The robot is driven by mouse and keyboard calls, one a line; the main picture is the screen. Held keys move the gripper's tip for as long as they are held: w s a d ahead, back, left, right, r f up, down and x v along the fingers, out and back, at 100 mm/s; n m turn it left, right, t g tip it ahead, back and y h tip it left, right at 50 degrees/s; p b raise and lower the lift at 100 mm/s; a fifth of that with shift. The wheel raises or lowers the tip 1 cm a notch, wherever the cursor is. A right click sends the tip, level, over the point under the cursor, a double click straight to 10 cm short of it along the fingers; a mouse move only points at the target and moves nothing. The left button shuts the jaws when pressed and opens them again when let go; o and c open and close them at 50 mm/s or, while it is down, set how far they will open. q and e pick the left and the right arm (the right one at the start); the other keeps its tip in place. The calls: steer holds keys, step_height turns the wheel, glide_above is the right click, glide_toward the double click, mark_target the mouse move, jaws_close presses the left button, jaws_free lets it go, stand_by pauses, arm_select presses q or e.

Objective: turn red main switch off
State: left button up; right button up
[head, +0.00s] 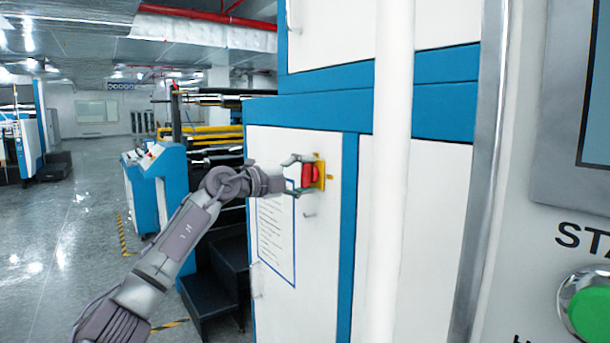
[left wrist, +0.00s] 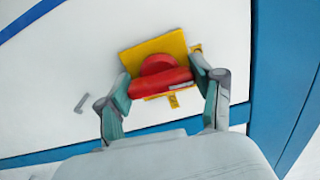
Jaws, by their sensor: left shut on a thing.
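The red main switch (head: 309,175) sits on a yellow plate (head: 320,174) on the white cabinet door. In the left wrist view the red switch (left wrist: 161,80) shows a round base and a bar-shaped handle on the yellow plate (left wrist: 174,46). My left gripper (head: 307,174) is at the switch, with its fingers on either side of the handle. In the left wrist view my left gripper (left wrist: 163,88) is shut on the ends of the red handle. The handle looks slightly tilted in that view. My right gripper is not in view.
The white cabinet door (head: 349,215) has a posted sheet (head: 276,236) and small metal handles. A white post (head: 391,170) and a control panel with a green button (head: 590,308) stand at the right. Dark steps (head: 212,290) are below my arm. Open floor lies left.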

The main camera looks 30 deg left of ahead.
arm_select(q)
steer(key=m+p, duration=0.1)
steer(key=m, duration=0.6)
steer(key=shift+f+m+p, duration=0.1)
steer(key=shift+m+p, duration=0.3)
steer(key=m, duration=0.4)
steer(key=shift+m, duration=2.7)
steer(key=o, duration=1.2)
steer(key=shift+c, duration=0.2)
